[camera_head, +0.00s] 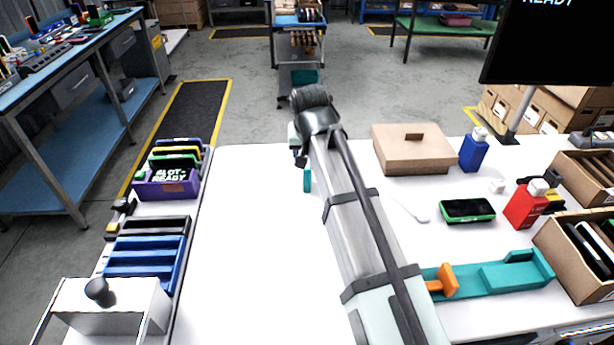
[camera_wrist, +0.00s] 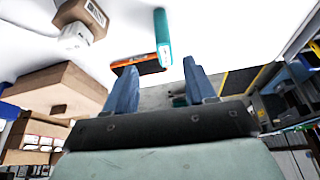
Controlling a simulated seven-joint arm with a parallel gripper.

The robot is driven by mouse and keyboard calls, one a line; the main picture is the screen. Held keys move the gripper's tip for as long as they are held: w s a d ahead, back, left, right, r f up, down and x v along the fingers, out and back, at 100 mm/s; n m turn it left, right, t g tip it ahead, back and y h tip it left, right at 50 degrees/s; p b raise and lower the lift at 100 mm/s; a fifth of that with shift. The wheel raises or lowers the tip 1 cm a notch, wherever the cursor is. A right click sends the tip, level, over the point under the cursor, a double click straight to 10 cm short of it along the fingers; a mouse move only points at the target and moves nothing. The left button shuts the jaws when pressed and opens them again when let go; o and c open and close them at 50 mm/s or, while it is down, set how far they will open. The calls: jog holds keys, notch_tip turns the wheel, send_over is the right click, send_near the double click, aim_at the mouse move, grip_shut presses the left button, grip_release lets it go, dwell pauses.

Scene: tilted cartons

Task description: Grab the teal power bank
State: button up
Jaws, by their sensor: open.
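The teal power bank (camera_wrist: 162,38) shows in the wrist view as a narrow teal slab with a pale printed end. It lies on the white table just beyond my fingertips. In the head view it is a small teal strip (camera_head: 307,180) left of my arm, partly hidden by it. My gripper (camera_wrist: 160,68) is open and empty, its two blue-grey fingers apart, with the power bank's near end roughly in line with the gap. In the head view my gripper (camera_head: 298,148) is at the far end of my arm, mostly hidden.
A dark item with an orange edge (camera_wrist: 142,64) is close beside the power bank. A closed carton (camera_head: 413,150) stands right of my arm, with a blue bottle (camera_head: 473,150) beyond. A teal fixture (camera_head: 515,275) lies front right. The table's left middle is bare.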

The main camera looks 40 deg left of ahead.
aim_at(309, 167)
jog(key=x, duration=0.6)
jog(key=shift+w+a+f, duration=0.1)
jog(key=shift+w+f, duration=0.05)
jog(key=shift+f, duration=0.1)
jog(key=shift+s+a+x, duration=0.15)
jog(key=shift+x, duration=1.15)
jog(key=shift+s+a+x, duration=0.1)
jog(key=shift+s+x, duration=0.05)
jog(key=shift+x, duration=1.2)
grip_shut()
